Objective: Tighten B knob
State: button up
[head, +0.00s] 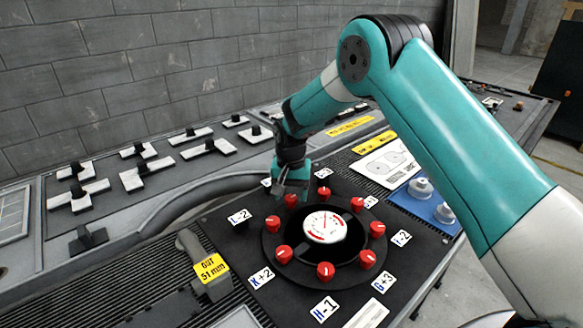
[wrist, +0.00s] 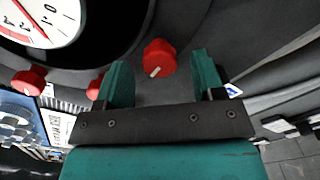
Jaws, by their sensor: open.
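A ring of several red knobs surrounds a round white gauge (head: 323,227) on a black panel. My gripper (head: 291,190) is over the back-left part of the ring, at a red knob (head: 291,201). In the wrist view a red knob (wrist: 159,58) with a white pointer line lies between and slightly beyond the two open teal fingers (wrist: 160,75). The fingers look apart from it on both sides. I cannot read a B on any label, so I cannot tell which knob is B. The label nearest my gripper is partly hidden.
Tags such as L-2 (head: 240,216), K+2 (head: 261,278) and H-1 (head: 324,309) stand outside the ring. A grey tool with a yellow "51 mm" tag (head: 211,267) lies left. A blue plate with silver knobs (head: 421,188) is right. Neighbouring red knobs stand close.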

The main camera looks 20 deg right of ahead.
aim_at(291, 198)
notch_tip(291, 198, up, 16)
jog(key=b, duration=0.1)
jog(key=shift+r, duration=0.2)
jog(key=s+a+r+n+y, duration=0.2)
jog(key=s+n, duration=0.4)
jog(key=s, duration=1.2)
jog(key=s+a+r+n+y, duration=0.2)
jog(key=s+n, duration=0.3)
jog(key=s, duration=1.3)
jog(key=shift+a+n, duration=0.15)
jog(key=shift+n, duration=0.25)
